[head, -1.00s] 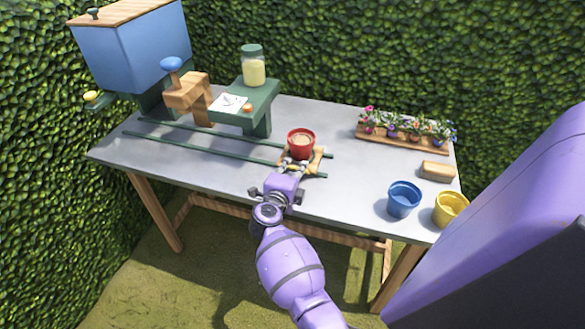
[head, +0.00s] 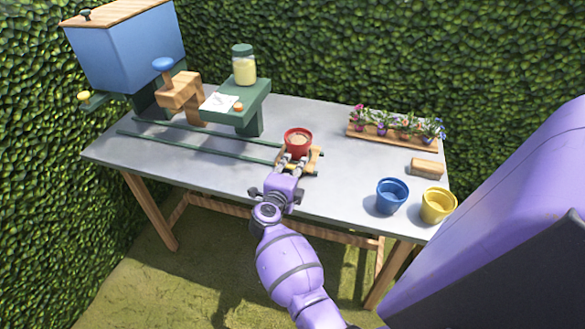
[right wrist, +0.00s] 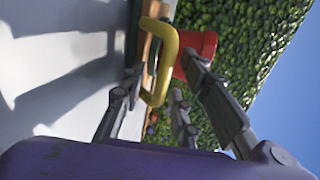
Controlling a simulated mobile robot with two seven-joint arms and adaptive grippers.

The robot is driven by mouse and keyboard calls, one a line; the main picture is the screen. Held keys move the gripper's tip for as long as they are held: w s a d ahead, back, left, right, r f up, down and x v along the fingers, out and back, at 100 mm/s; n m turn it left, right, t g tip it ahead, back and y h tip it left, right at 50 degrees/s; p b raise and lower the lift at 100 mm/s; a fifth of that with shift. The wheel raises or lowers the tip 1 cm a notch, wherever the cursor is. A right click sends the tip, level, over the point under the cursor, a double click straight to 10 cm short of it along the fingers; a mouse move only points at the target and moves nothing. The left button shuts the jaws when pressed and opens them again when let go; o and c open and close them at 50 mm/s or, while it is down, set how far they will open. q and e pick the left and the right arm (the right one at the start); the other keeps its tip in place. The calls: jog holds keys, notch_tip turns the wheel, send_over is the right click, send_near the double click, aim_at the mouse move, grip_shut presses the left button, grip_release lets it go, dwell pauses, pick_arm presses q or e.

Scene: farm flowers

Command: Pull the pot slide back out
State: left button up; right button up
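The red pot (head: 298,141) stands upright on the wooden pot slide (head: 313,163), near the right end of two green rails (head: 210,147). My right gripper (head: 290,162) is at the front edge of the slide. In the right wrist view its fingers (right wrist: 165,70) lie on either side of the yellow handle (right wrist: 173,50) and look closed across it. Their contact pads are partly hidden. The red pot (right wrist: 203,44) shows just behind the handle. My left gripper is not in view.
A blue hopper (head: 125,50) and a green stand (head: 253,102) with a jar (head: 243,66) are at the left and back. A flower tray (head: 392,142), wooden block (head: 427,166), blue pot (head: 391,197) and yellow pot (head: 438,206) are at right.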

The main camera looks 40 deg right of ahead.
jog(key=shift+w, duration=0.1)
jog(key=shift+s+a+r, duration=0.1)
jog(key=shift+s+a, duration=0.2)
jog(key=shift+a, duration=0.2)
jog(key=v, duration=1.1)
jog(key=shift+s, duration=0.1)
